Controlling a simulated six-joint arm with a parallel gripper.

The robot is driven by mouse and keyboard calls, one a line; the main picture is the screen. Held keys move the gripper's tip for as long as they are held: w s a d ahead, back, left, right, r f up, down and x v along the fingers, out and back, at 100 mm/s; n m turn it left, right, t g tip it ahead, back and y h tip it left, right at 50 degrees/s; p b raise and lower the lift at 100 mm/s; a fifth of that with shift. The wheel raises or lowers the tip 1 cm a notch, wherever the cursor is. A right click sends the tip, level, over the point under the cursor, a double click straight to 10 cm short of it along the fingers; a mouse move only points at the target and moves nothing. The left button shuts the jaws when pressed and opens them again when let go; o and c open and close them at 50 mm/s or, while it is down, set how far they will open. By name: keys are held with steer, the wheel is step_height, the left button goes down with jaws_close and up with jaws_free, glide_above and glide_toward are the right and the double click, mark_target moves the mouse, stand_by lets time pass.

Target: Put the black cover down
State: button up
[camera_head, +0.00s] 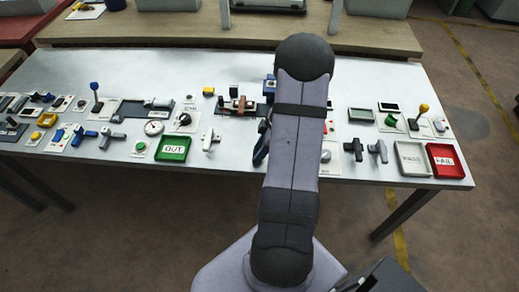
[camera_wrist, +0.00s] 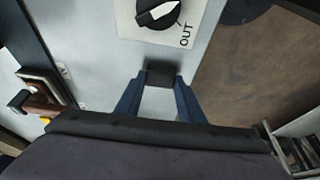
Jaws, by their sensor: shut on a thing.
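The black cover (camera_wrist: 160,77) is a small dark block in the wrist view. It sits between the blue fingertips of my gripper (camera_wrist: 160,82), which is shut on it. Pale tabletop shows around and below the fingers; I cannot tell how high the cover is above it. In the head view my own arm hides most of the gripper and the cover.
A white plate with a black rotary knob (camera_wrist: 158,12) lies just beyond the fingertips. A brown clamp-like part (camera_wrist: 38,98) stands to the left. The grey table (camera_head: 120,65) carries several switches, levers, a green tray (camera_head: 173,148) and a red tray (camera_head: 446,162).

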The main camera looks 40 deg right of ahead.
steer(key=shift+f, duration=0.15)
steer(key=o, duration=1)
steer(key=shift+r, duration=0.3)
steer(key=shift+d+r, duration=0.15)
steer(key=shift+r, duration=0.05)
steer(key=b+v, duration=0.3)
steer(key=v, duration=0.8)
steer(key=shift+s+r, duration=0.15)
